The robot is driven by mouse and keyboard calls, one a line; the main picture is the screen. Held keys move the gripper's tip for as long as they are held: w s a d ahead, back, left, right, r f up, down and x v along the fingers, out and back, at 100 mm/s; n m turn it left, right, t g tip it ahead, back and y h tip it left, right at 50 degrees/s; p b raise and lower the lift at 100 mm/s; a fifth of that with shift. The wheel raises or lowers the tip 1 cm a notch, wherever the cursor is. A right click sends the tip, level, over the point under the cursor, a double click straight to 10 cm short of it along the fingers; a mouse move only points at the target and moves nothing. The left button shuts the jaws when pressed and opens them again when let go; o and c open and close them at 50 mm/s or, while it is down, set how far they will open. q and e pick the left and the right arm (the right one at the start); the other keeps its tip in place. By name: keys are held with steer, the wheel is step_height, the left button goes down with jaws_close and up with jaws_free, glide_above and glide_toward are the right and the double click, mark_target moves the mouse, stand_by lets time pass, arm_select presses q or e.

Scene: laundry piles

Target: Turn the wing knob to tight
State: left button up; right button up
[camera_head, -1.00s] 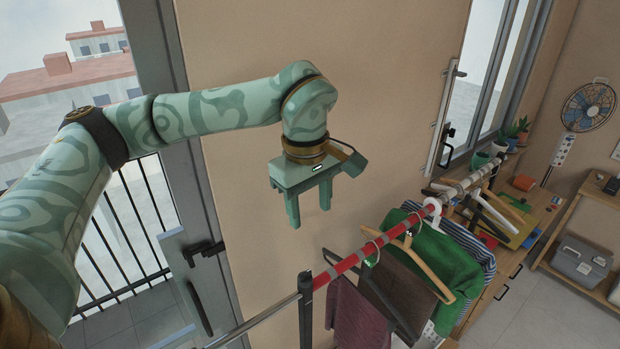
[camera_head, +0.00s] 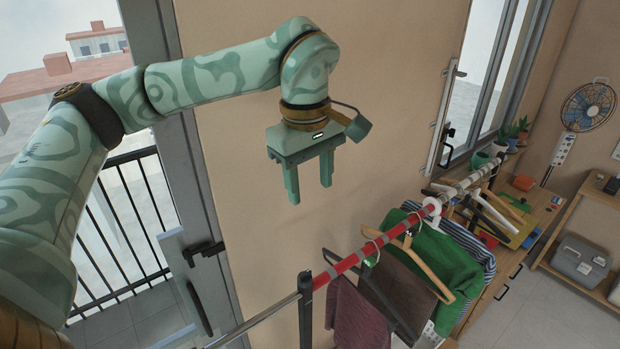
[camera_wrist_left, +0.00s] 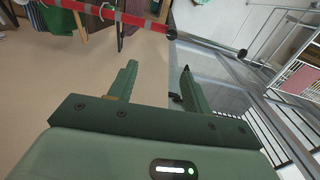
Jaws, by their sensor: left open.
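I cannot make out a wing knob for certain in either view. The clothes rack's rail (camera_head: 345,264) has a red stretch and meets a dark post (camera_head: 305,318) at a black joint. In the left wrist view the red rail (camera_wrist_left: 110,13) ends at a small black joint (camera_wrist_left: 170,34), just beyond the fingertips. My left gripper (camera_head: 310,192) is open and empty, fingers pointing down, in front of the tan wall and above the rail in the picture. Its two fingers also show apart in the left wrist view (camera_wrist_left: 158,68). My right gripper is out of view.
Clothes and hangers, including a green garment (camera_head: 440,265) and a brown one (camera_head: 402,290), hang from the rail. A grey-framed glass door with a black handle (camera_head: 204,252) is at left. A wooden bench (camera_head: 490,290) stands behind the rack. The wall area around my gripper is clear.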

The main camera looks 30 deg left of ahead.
arm_select(q)
step_height(320, 180, up, 16)
steer(key=s, duration=0.1)
steer(key=shift+a+r, duration=0.15)
stand_by(0.3)
steer(key=shift+c, duration=0.2)
